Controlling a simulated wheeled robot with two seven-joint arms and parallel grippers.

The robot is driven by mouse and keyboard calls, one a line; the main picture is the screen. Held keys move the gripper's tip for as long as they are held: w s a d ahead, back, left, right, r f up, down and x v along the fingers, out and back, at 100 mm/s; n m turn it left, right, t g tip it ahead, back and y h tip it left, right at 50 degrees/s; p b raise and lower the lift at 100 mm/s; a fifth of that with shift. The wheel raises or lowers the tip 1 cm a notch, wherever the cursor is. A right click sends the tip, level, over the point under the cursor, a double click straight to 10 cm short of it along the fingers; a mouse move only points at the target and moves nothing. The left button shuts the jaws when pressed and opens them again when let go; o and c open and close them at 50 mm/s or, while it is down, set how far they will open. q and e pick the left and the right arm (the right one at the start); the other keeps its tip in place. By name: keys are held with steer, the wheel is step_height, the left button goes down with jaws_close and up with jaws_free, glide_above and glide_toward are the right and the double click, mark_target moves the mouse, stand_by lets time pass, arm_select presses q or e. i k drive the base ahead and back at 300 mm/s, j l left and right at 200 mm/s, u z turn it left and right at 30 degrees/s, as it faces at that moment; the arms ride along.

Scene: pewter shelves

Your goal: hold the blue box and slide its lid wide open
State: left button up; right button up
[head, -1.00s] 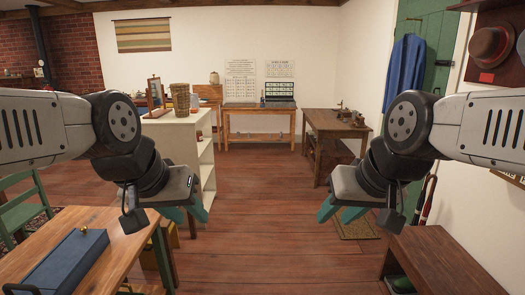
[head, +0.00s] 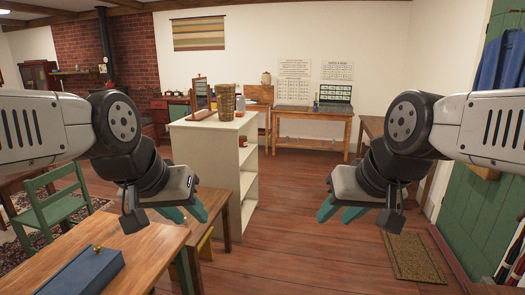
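A long blue box (head: 80,276) with a small brass knob on top lies on the wooden table (head: 150,246) at the lower left. The frame's bottom edge cuts off its near part, and its lid looks closed. My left gripper (head: 187,214) hangs in front of me, to the right of the box and apart from it. Its teal fingers are spread, with nothing between them. My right gripper (head: 340,213) is far to the right of the box. Its teal fingers are also spread and empty.
A green chair (head: 58,212) stands left behind the table. A white shelf unit (head: 207,133) with a wicker basket (head: 225,102) on top stands beyond. A doormat (head: 411,256) lies at the right. The middle floor is open.

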mark_target(74, 277)
steer(key=i+u, duration=0.15)
steer(key=u, duration=0.25)
steer(key=i+u, duration=0.2)
steer(key=u, duration=0.2)
steer(key=i+l+u, duration=0.1)
steer(key=u, duration=0.35)
steer(key=i+u, duration=0.2)
steer(key=u, duration=0.25)
steer(key=i+u, duration=0.15)
steer(key=u, duration=0.3)
steer(key=i+l+u, duration=0.15)
steer(key=u, duration=0.25)
